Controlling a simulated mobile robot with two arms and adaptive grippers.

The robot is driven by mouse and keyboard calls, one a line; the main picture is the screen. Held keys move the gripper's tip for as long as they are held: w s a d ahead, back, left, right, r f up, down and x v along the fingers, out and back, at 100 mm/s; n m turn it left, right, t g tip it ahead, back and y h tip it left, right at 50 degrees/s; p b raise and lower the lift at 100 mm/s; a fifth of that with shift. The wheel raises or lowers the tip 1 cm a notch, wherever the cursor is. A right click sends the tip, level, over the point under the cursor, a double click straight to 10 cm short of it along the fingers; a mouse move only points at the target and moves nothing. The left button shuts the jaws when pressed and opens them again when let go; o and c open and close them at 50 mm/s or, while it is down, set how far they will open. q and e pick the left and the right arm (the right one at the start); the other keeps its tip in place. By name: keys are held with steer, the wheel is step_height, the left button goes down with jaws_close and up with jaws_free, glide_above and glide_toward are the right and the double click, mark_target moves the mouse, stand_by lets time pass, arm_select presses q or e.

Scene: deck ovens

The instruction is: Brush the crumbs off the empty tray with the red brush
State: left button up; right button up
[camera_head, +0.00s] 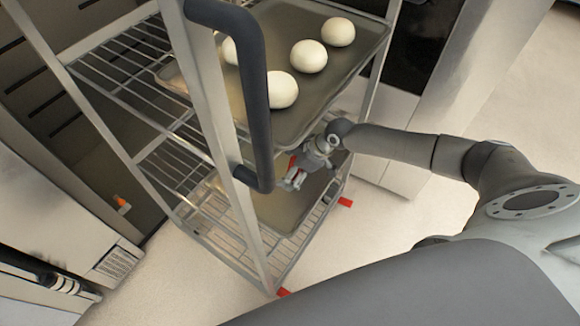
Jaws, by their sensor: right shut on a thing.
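The empty tray (272,212) lies on a lower level of the rack, below the tray of dough balls. Part of it is hidden behind a rack post and my right gripper. My right gripper (291,181) reaches in from the right and is over this tray, beneath the upper tray. It is shut on the red brush (293,161), of which only a small red part shows between the fingers. I cannot tell whether the bristles touch the tray. No crumbs can be made out at this size. My left gripper is not in view.
The metal rack (205,95) has wire shelves and a dark vertical handle (257,100) in front. An upper tray (335,84) with several pale dough balls (309,56) sits just above my right gripper. Oven fronts stand at left. The pale floor (350,255) is clear at right.

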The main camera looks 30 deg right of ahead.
step_height(320, 180, up, 6)
steer(key=p, duration=0.4)
steer(key=shift+f, duration=0.2)
steer(key=shift+r+p, duration=0.15)
steer(key=shift+p, duration=0.25)
step_height(320, 180, up, 3)
steer(key=p, duration=0.3)
steer(key=shift+r, duration=0.1)
